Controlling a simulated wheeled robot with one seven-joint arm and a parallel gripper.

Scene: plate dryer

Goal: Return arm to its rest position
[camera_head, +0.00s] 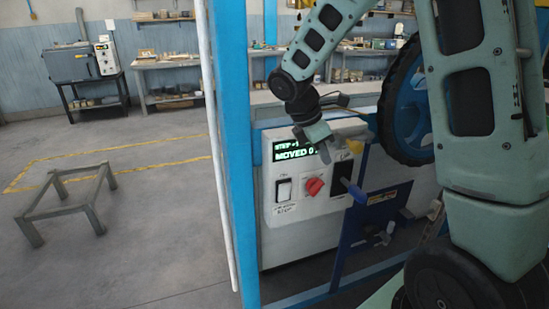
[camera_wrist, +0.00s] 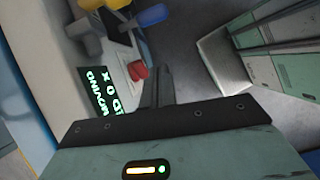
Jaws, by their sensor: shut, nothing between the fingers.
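My gripper (camera_head: 324,153) is in front of the upper part of a white control box, pointing down, with its fingers shut and empty. In the wrist view the closed fingers (camera_wrist: 160,88) show as a dark narrow pair beside the red knob (camera_wrist: 138,70). I cannot tell whether the fingers touch the box.
A blue post (camera_head: 234,150) stands just left of the box. A blue wheel (camera_head: 410,110) is at the right, partly behind my arm. A blue plate (camera_head: 375,225) stands low beside the box. A low metal frame (camera_head: 70,205) stands on the open floor at left.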

